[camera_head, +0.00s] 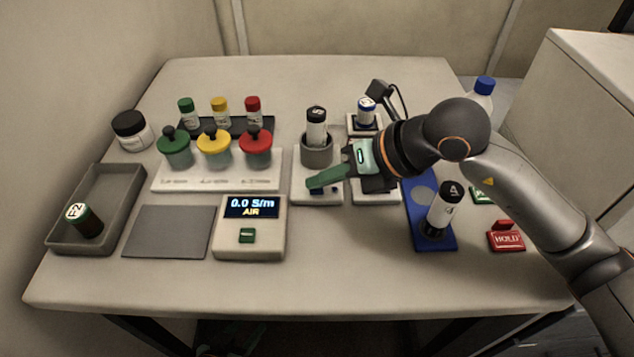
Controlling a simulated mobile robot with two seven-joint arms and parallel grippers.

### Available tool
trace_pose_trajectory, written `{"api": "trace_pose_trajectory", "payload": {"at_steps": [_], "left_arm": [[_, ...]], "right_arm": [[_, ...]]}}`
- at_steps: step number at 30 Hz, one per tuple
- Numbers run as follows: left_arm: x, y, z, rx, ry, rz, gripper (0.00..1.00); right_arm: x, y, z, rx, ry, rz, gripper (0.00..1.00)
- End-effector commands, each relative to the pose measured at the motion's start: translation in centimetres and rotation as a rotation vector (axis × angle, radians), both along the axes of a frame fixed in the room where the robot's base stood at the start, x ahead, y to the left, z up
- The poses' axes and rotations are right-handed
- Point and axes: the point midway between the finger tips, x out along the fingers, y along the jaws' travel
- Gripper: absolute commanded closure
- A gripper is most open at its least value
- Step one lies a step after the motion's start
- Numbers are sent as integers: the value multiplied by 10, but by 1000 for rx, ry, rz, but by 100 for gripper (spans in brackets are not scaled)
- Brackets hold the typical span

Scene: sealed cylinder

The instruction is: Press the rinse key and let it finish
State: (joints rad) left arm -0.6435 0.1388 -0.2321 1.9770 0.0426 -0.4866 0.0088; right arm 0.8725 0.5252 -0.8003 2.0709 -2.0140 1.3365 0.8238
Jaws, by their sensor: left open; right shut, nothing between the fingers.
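My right gripper (317,183) is shut and empty, its green fingers pointing left and down. A grey cup (317,152) on this station holds a white cylinder marked S (316,122). A second white station (376,199) beside it is partly hidden by the gripper. My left gripper (242,338) shows dimly below the table's front edge, open and apart from everything on the table.
A meter (250,244) reads 0.0 S/m AIR. Left are a grey tray (112,181) with a dark vial, a grey mat (167,231) and colored-lid jars (214,149). Right are a blue stand (418,212) with a cylinder marked A and a red HOLD block (507,241).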

Motion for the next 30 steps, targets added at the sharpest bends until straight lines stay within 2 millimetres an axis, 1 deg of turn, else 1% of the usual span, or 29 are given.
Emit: {"api": "trace_pose_trajectory", "payload": {"at_steps": [1, 8, 11, 24, 27, 30], "left_arm": [[0, 0, 0, 0, 0, 0, 50], [0, 0, 1, -1, 0, -1, 50], [0, 0, 4, -1, 0, -1, 50], [0, -1, 34, -1, 0, -1, 50], [0, -1, 37, -1, 0, -1, 50], [0, -1, 36, -1, 0, -1, 50]], "right_arm": [[-1, 2, 2, 4, 0, 6, 100], [0, 2, 4, 4, -4, 3, 100], [0, 1, 8, 4, -6, 2, 100], [1, 0, 51, 2, -8, 1, 100], [1, 0, 56, 2, -7, 0, 100], [1, 0, 56, 2, -7, 0, 100]]}}
